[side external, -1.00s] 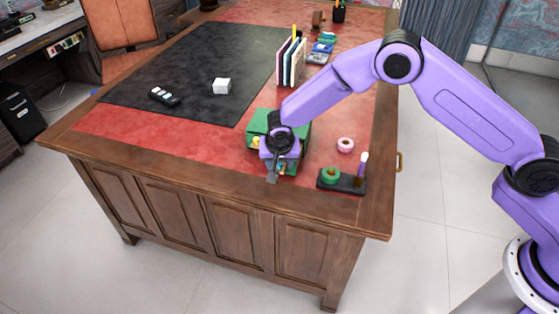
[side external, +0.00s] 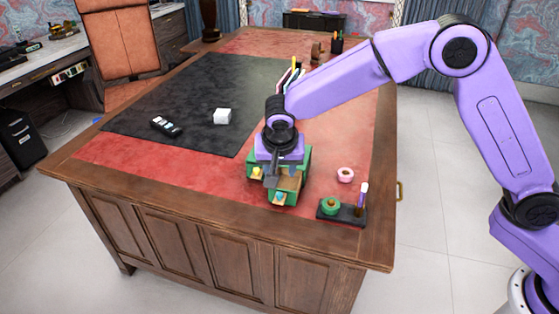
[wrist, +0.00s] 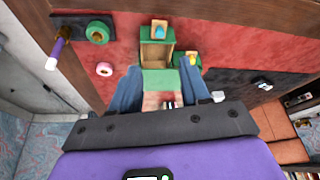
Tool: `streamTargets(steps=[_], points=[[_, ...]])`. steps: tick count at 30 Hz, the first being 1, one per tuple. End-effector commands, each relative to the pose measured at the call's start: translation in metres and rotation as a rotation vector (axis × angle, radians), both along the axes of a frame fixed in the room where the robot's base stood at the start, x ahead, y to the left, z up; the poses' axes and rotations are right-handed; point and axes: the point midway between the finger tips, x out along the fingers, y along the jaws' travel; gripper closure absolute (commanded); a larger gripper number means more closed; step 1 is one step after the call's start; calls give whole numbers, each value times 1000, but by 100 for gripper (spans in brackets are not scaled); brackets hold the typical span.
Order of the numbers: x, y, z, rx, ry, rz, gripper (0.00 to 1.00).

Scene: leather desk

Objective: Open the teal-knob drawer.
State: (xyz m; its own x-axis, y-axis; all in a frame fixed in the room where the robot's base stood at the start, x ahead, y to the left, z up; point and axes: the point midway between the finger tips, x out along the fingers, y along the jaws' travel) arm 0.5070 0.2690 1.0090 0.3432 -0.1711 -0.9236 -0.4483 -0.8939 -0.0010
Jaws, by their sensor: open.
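The small green drawer cabinet (side external: 305,163) stands on the red leather near the desk's front edge. Its teal-knob drawer (side external: 290,184) sticks out toward the front edge, and its bare wooden inside shows. In the wrist view the open drawer (wrist: 157,53) is at the top middle, with the teal knob (wrist: 159,28) on its front. A yellow knob (side external: 257,172) is on another drawer to the left. My gripper (wrist: 160,76) is open and empty above the cabinet, apart from the teal knob. It partly hides the cabinet in the side view (side external: 271,180).
A dark stand (side external: 343,213) with a green ring and a purple peg is right of the cabinet. A pink ring (side external: 345,175) lies behind it. A white cube (side external: 222,116) and a dark handset (side external: 166,126) lie on the black mat. Upright books (side external: 289,77) stand behind my arm.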

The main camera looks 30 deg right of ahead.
Motion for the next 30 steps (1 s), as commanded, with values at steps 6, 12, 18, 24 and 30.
streamTargets(steps=[6, 12, 18, 24, 30], points=[[-8, 4, 22, 1, 0, 0, 54], [-10, 5, 26, -1, 0, 0, 54], [-9, 5, 25, -1, 0, 0, 54], [-10, 5, 26, 0, 1, 1, 54], [-32, -8, 37, -17, 41, 107, 54]])
